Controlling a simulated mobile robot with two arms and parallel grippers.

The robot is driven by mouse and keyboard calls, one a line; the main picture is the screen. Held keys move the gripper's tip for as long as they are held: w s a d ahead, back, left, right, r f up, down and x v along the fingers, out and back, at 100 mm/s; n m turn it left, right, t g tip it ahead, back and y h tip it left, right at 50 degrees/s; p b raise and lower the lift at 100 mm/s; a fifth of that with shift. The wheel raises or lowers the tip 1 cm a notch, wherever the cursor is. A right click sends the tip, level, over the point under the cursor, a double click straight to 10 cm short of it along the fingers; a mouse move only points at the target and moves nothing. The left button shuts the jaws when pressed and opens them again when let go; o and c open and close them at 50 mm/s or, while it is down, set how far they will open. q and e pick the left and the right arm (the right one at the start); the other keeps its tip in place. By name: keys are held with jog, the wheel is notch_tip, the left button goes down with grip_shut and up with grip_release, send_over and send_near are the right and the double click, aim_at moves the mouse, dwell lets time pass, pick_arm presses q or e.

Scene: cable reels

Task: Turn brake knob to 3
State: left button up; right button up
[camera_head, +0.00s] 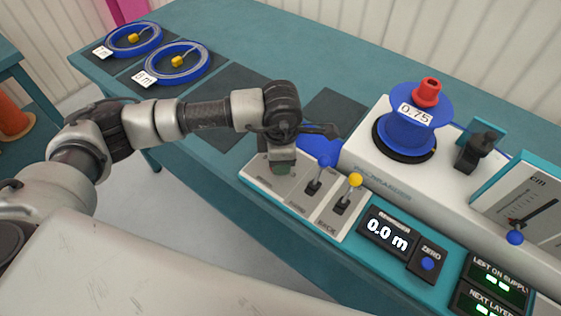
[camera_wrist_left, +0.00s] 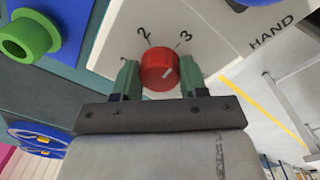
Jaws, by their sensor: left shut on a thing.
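The red brake knob (camera_wrist_left: 159,68) sits on a pale panel in the left wrist view, with the printed numbers 2 and 3 beyond it. A short pale mark on the knob slants up and right, roughly toward the 3. My left gripper (camera_wrist_left: 160,80) has its two green fingers on either side of the knob, closed on it. In the head view my left gripper (camera_head: 281,167) points down over the left end of the control panel (camera_head: 262,184) and hides the knob. My right gripper is not in view.
A lever with a blue ball (camera_head: 325,160) and one with a yellow ball (camera_head: 355,180) stand just right of my left gripper. A display (camera_head: 387,236) reads 0.0 m. A blue reel (camera_head: 410,132) marked 0.75 stands behind. Blue cable coils (camera_head: 172,65) lie at the far left.

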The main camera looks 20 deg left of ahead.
pick_arm(q)
jog(key=shift+r+m, duration=0.1)
jog(key=shift+m, duration=0.3)
jog(key=o, duration=0.9)
jog(key=r, duration=0.5)
jog(key=r+b, duration=0.1)
jog(key=r, duration=0.4)
jog(key=shift+s+d+r, duration=0.1)
jog(key=shift+s+r, duration=0.1)
jog(key=shift+r, duration=0.2)
